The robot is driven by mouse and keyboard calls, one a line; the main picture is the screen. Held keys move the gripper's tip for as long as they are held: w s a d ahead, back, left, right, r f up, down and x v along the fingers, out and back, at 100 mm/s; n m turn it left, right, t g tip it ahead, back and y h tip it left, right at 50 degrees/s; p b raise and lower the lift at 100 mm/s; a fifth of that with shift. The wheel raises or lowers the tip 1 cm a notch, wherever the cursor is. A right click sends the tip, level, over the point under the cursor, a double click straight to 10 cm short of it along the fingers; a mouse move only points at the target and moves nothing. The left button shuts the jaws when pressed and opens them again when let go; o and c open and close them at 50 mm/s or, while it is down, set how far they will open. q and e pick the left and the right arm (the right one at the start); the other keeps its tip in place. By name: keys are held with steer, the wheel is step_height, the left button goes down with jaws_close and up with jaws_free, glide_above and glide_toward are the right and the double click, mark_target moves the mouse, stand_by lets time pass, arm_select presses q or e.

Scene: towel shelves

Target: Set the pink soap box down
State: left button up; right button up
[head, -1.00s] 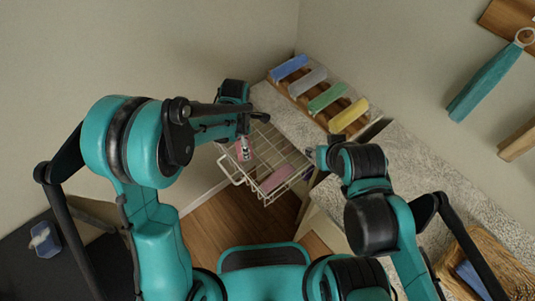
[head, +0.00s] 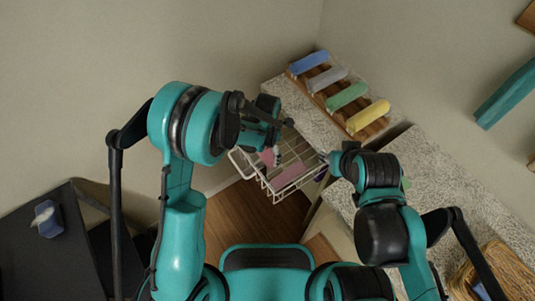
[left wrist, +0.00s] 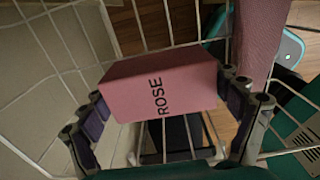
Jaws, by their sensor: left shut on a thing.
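A pink soap box lettered ROSE (left wrist: 160,85) is held between the fingers of my left gripper (left wrist: 165,112). In the head view my left gripper (head: 276,152) and the pink soap box (head: 267,157) are over the white wire basket (head: 249,178). I cannot tell whether the box touches the basket's floor. A second pink block (head: 288,175) lies in the basket to the right; it also shows in the left wrist view (left wrist: 262,35). My right gripper (head: 330,160) is by the basket's right side, its fingers too small to read.
A wooden rack with blue, grey, green and yellow rolls (head: 345,95) stands on the speckled counter (head: 300,117) behind the basket. A wicker basket (head: 508,268) is at lower right. A dark surface with a blue item (head: 46,219) is at left.

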arm_select(q)
steer(key=shift+f, duration=0.75)
steer(key=o, duration=1)
steer(key=shift+f, duration=0.1)
